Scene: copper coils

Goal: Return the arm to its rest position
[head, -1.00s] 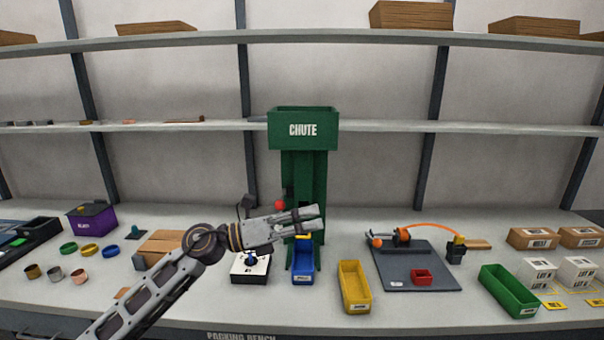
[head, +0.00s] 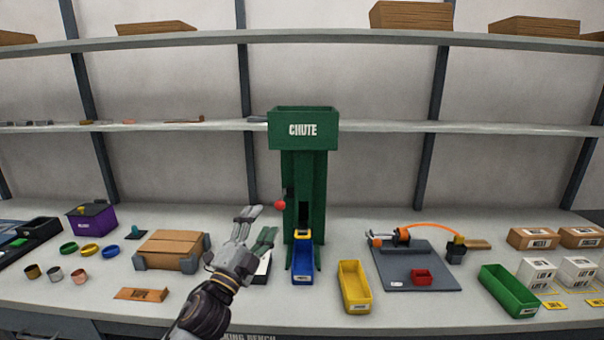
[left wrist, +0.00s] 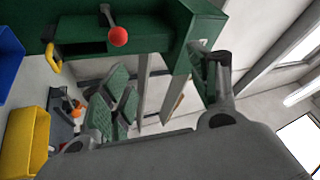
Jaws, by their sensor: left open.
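My left gripper (head: 256,228) is open and empty in the head view. It hangs above the bench left of the green chute (head: 305,185), its fingers pointing up and away. It hides most of a white box (head: 262,268) behind it. In the left wrist view the green pads of my left gripper (left wrist: 165,95) show apart, with nothing between them. The chute (left wrist: 190,30) with its red knob (left wrist: 118,37) fills the top of that view. My right gripper is in neither view.
A blue bin (head: 303,272) stands at the chute's foot, a yellow bin (head: 354,288) right of it. A brown carton (head: 172,250) and a cardboard piece (head: 141,294) lie left of the gripper. A dark mat (head: 430,272) and green bin (head: 508,290) are at right.

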